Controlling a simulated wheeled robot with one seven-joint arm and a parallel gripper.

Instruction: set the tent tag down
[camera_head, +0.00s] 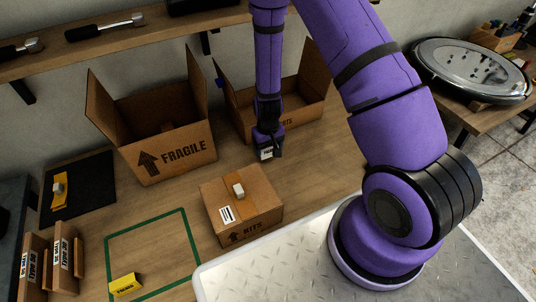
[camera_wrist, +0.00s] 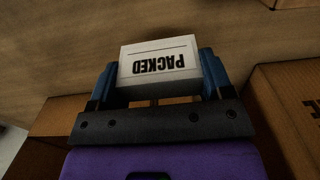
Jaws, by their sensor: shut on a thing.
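The tent tag (camera_wrist: 158,62) is white with a black border line and the word PACKED, upside down in the wrist view. My gripper (camera_wrist: 157,76) is shut on it, with one blue finger at each end of the tag. In the head view my gripper (camera_head: 267,150) points down over the wooden bench, with the small white tag (camera_head: 266,154) at its tip. It is behind the closed KITS box and in front of the open box at the back. I cannot tell the gap between tag and bench.
The closed KITS box (camera_head: 240,213) has a small white block (camera_head: 238,190) on top. An open FRAGILE box (camera_head: 170,155) and another open box (camera_head: 300,118) stand behind. Bench between the boxes is bare.

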